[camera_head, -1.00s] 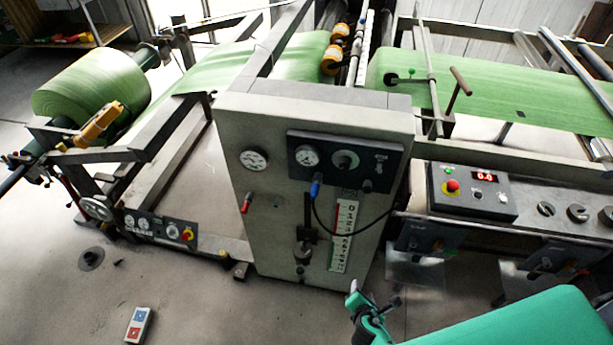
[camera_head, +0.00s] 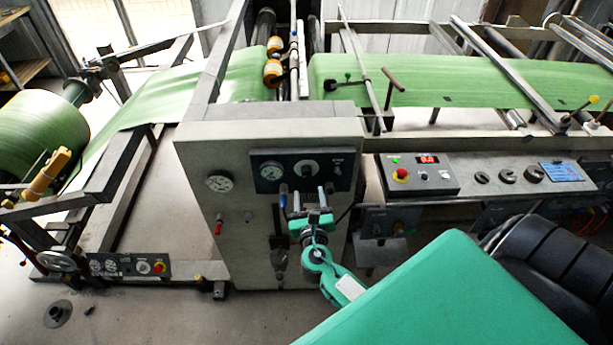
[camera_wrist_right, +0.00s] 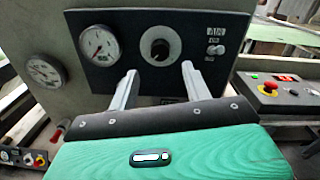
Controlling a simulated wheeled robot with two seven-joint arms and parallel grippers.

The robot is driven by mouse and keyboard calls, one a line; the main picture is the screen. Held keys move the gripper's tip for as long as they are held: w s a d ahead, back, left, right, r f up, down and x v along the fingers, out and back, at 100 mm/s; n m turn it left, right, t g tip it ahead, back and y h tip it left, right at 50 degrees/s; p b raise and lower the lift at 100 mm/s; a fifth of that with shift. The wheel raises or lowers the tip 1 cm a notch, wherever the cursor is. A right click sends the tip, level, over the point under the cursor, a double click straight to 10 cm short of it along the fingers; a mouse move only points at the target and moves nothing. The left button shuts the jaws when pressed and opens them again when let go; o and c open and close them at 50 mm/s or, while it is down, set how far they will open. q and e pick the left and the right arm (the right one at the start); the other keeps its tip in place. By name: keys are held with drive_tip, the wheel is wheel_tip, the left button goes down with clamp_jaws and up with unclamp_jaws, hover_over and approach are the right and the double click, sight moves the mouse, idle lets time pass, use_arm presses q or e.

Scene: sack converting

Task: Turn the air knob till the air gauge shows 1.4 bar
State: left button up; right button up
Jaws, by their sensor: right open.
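The air knob (camera_head: 306,170) is a round black knob with a pale ring on the dark panel of the grey cabinet. In the right wrist view the knob (camera_wrist_right: 160,47) lies just beyond and between the fingertips. The air gauge (camera_head: 272,171), a white dial left of the knob, also shows in the wrist view (camera_wrist_right: 98,44); its reading is too small to tell. My right gripper (camera_head: 309,192) is open and empty in front of the panel, with its fingers (camera_wrist_right: 159,70) apart and not visibly touching the knob. My left gripper is out of view.
A second gauge (camera_head: 219,183) sits left of the panel. A blue-tipped lever (camera_head: 283,190) is close beside my right fingers, and a red-handled valve (camera_head: 218,228) is further left. A control box (camera_head: 417,174) with a red button stands right of the cabinet.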

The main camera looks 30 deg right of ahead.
sight(307, 175)
drive_tip(key=p+x, duration=0.1)
drive_tip(key=x, duration=0.5)
drive_tip(key=shift+w+d, duration=0.15)
drive_tip(key=shift+w, duration=0.05)
drive_tip(key=c, duration=1)
